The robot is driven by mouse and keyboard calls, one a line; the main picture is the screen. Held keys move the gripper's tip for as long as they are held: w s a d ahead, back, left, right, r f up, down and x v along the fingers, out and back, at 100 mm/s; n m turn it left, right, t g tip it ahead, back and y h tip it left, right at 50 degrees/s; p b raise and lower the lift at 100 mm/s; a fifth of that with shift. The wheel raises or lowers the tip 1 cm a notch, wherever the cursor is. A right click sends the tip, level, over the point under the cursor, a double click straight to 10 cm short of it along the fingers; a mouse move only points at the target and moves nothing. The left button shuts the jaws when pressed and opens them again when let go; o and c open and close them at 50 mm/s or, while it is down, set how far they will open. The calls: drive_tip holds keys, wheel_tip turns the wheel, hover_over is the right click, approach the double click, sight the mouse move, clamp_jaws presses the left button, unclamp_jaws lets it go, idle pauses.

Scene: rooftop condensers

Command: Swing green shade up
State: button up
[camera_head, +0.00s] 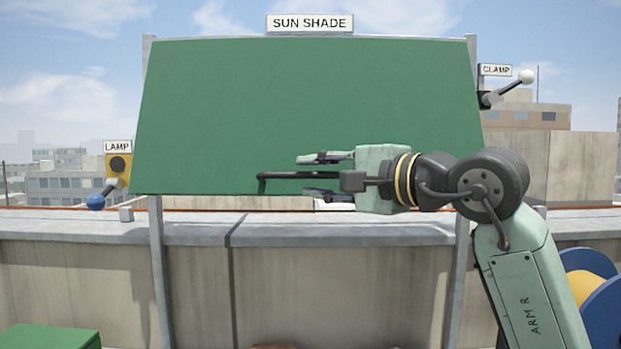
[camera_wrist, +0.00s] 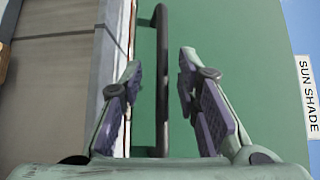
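The green shade (camera_head: 310,100) hangs from a grey frame under the "SUN SHADE" sign. Its lower edge looks wider than its top and sits a little above the parapet, so it seems tilted out toward me. A dark bar handle (camera_head: 275,177) runs along its lower part. My gripper (camera_head: 325,176) is at the handle's right portion. In the wrist view the handle (camera_wrist: 162,75) passes between the two fingers of my gripper (camera_wrist: 160,68), with a gap on each side. My gripper is open and holds nothing. The handle's right end is hidden in the head view.
A lamp lever with a blue knob (camera_head: 96,202) is left of the frame. A clamp lever with a white knob (camera_head: 526,76) is at upper right. The concrete parapet (camera_head: 300,232) runs behind the posts. A green box (camera_head: 50,340) and a blue reel (camera_head: 606,300) stand low at the sides.

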drive_tip(key=v, duration=0.9)
drive_tip(key=shift+r, duration=0.3)
idle(0.6)
